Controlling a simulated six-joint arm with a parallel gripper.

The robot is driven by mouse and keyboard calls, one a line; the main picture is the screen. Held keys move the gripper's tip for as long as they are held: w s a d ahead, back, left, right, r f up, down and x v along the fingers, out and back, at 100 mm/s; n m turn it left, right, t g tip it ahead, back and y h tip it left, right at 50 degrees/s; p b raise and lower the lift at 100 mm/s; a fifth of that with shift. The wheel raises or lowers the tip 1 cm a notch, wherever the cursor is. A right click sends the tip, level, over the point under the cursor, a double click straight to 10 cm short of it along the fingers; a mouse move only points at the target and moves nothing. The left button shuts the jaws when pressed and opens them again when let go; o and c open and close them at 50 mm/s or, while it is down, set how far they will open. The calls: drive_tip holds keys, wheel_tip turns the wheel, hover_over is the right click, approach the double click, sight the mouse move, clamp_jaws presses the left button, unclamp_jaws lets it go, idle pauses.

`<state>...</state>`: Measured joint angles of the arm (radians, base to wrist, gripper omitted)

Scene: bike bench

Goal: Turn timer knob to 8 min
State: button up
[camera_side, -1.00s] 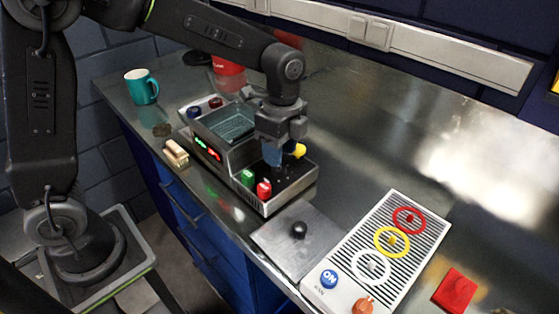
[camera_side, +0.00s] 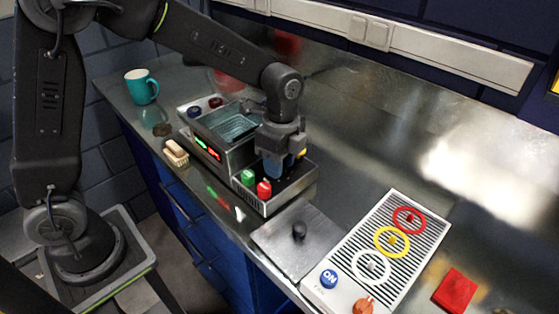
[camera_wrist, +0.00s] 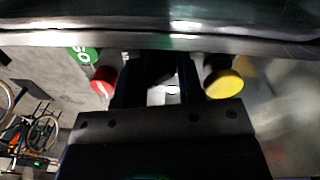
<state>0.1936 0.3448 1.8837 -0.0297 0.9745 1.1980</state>
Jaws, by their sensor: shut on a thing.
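The steel bench machine (camera_side: 226,157) has green and red digits (camera_side: 207,148) on its front and a dark control panel (camera_side: 297,183) at its right end. My gripper (camera_side: 273,182) is down over this panel, fingers pointing down, shut on what seems to be the timer knob. The fingers hide the knob and its scale, so its setting cannot be read. A green button (camera_side: 248,177) and a red button (camera_side: 264,189) stand in front of the fingers, and a yellow button (camera_wrist: 223,82) is beside them. The wrist view shows my gripper (camera_wrist: 160,90) between the red and yellow buttons.
Blue (camera_side: 194,112) and dark red (camera_side: 215,102) knobs sit at the machine's far end. A teal mug (camera_side: 141,87) and a wooden brush (camera_side: 175,153) are left. A steel plate with a black knob (camera_side: 299,230), a ringed panel (camera_side: 391,255) and a red block (camera_side: 455,290) are right.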

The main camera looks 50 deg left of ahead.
drive_tip(key=shift+n, duration=0.9)
drive_tip(key=o, duration=0.6)
drive_tip(key=shift+r, duration=0.1)
wheel_tip(320, 180, up, 14)
drive_tip(key=shift+w+a, duration=0.2)
drive_tip(key=shift+w, duration=0.25)
